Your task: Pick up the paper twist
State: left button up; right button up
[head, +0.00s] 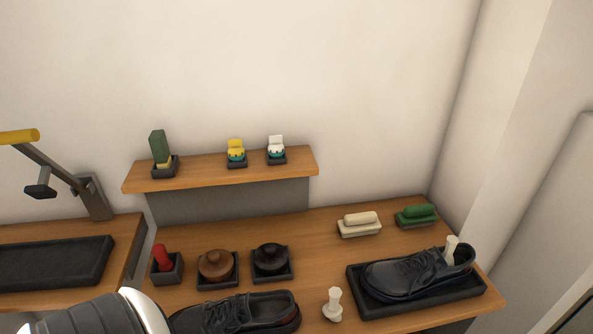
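A white paper twist (333,305) with a wide foot and a narrower top stands upright on the wooden bench, between the two dark shoes. A similar white piece (451,248) sticks up out of the opening of the dark shoe (405,274) in the black tray (424,306) at right. The other dark lace-up shoe (240,312) is at the bottom, partly hidden by my arm and cut off by the frame. A grey and white link of my arm shows at bottom left. Neither of my grippers is in view.
Brown (216,265) and black (270,259) round lidded pots and a red item (162,258) sit in holders. Cream (360,223) and green (416,215) brushes lie behind. A raised shelf (221,170) holds small items. A lever press (70,182) stands left.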

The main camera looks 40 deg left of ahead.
aim_at(332, 310)
jog(key=j+u, duration=0.1)
jog(key=u, duration=0.3)
jog(key=k+j+u, duration=0.1)
jog(key=u, duration=0.25)
jog(key=j+u, duration=0.5)
jog(key=k+l+z, duration=0.15)
